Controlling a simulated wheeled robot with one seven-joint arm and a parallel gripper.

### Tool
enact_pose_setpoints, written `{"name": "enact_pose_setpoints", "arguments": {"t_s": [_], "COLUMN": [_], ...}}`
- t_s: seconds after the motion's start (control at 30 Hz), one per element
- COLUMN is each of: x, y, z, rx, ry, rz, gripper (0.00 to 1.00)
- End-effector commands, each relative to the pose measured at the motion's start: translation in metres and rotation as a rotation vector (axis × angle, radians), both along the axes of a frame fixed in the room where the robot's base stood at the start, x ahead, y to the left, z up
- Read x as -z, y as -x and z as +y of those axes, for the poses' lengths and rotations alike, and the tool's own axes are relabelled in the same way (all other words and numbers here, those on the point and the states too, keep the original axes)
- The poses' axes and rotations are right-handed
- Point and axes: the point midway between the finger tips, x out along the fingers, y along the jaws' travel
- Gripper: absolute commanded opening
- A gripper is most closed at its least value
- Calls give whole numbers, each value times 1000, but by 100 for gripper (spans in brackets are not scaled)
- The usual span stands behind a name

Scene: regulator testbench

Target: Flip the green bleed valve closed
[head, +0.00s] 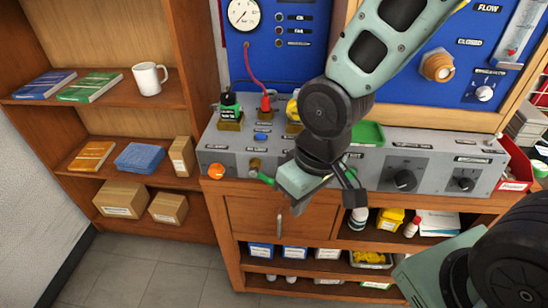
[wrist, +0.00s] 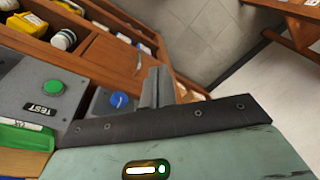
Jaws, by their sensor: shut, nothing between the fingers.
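The green bleed valve handle (head: 265,178) shows in the head view on the front of the grey console, beside a brass fitting. It hangs down to the right from that fitting. My gripper (head: 297,208) is in front of the console, to the right of the green handle and slightly lower. Its body is close to the handle in the picture, but I cannot tell whether they touch. The gripper's fingers (wrist: 157,87) are together and empty in the wrist view. The green handle is not visible in the wrist view.
An orange knob (head: 216,171) sits left of the valve. Black dials (head: 404,180) are on the console's right. The wrist view shows a green TEST button (wrist: 54,88) and a blue knob (wrist: 119,99). A wooden drawer (head: 270,220) lies below; open floor (head: 175,275) is at lower left.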

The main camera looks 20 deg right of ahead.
Motion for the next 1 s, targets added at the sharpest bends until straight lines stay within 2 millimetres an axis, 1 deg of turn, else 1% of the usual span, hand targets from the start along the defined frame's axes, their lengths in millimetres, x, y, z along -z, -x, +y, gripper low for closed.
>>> {"name": "enact_pose_setpoints", "arguments": {"t_s": [0.03,0.2,0.4,0.53,0.7,0.83,1.0], "x": [-12,-13,-16,-22,-30,-34,-36], "y": [-10,-40,-65,-76,-85,-89,-91], "z": [-6,-20,-38,-48,-59,-64,-67], "rx": [48,205,402,541,704,794,849], "ry": [-17,-102,-229,-325,-446,-514,-557], "rz": [6,-12,-30,-42,-58,-70,-79], "gripper": [0,0,0,0,0,0,0]}}
